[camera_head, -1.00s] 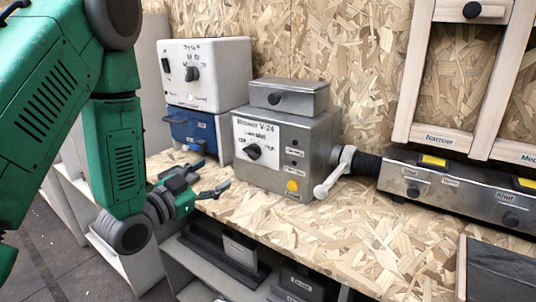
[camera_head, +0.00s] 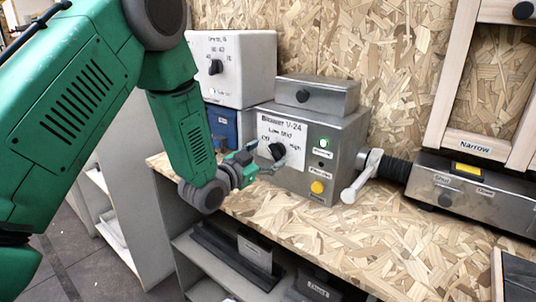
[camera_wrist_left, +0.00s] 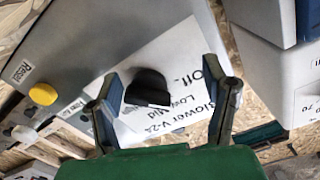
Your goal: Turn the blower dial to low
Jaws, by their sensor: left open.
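The blower (camera_head: 318,165) is a grey metal box labelled "Blower V-24" with a white panel reading Off, Low, Mid and High. Its black dial (camera_head: 277,150) is on that panel; my gripper partly covers the panel in the head view. In the wrist view the dial (camera_wrist_left: 148,87) lies between my left gripper's fingers, closer to the left one. My left gripper (camera_head: 262,160) is open at the panel, its fingers (camera_wrist_left: 168,92) either side of the dial; I cannot tell whether they touch it. A lamp (camera_head: 323,143) on the box shows green. The dial's exact setting is unclear. My right gripper is not in view.
A white box with a dial (camera_head: 240,75) stands on a blue box (camera_head: 222,124) at the left. A yellow button (camera_head: 317,187) and a light-coloured lever (camera_head: 362,178) are right of the panel. The bench top (camera_head: 320,225) in front is clear.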

